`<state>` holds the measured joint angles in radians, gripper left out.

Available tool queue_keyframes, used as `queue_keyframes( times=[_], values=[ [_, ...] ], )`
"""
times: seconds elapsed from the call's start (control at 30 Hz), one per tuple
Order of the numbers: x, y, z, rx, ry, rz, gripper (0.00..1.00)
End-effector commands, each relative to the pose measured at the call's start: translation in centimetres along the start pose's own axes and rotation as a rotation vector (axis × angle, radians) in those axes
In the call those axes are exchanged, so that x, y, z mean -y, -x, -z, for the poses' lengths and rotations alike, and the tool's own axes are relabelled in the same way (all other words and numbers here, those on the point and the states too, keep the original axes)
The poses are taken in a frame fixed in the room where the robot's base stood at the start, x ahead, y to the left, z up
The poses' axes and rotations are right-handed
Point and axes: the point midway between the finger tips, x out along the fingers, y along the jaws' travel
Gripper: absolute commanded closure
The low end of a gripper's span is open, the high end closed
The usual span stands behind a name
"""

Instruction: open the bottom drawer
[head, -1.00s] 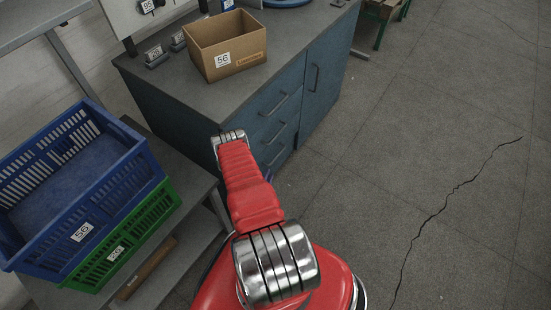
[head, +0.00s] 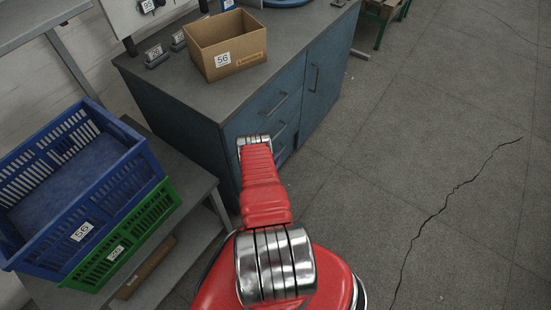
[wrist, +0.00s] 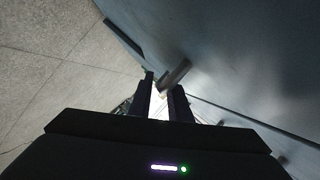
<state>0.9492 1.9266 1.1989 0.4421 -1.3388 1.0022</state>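The blue cabinet (head: 222,118) has a stack of drawers on its front, beside a door. The bottom drawer (head: 283,156) looks shut in the head view, and my arm covers part of it. In the head view my gripper is hidden behind my arm, low in front of the drawers. In the wrist view my gripper (wrist: 163,95) has its two dark fingers apart. A grey bar handle (wrist: 175,75) on the blue front reaches to the gap between the fingertips. I cannot tell whether they touch it, or which drawer it belongs to.
A cardboard box (head: 236,62) stands on the cabinet top. A blue crate (head: 75,235) on a green crate (head: 120,240) sits on a low grey shelf unit at the left, close to my arm. The floor (head: 440,150) at the right is clear, with a crack.

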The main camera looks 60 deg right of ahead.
Motion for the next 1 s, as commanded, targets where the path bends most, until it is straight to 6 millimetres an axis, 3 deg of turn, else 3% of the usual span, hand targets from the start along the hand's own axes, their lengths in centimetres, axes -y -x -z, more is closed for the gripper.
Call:
queue_keyframes(
  times=[0.4,0.63,1.0],
  values=[
    [0.00,-0.67,0.05,-0.001,0.000,0.000,0.83],
    [-0.03,-0.66,0.07,-0.001,0.000,-0.001,0.99],
    [-0.11,-0.63,0.08,-0.001,0.001,-0.002,1.00]
  ],
)
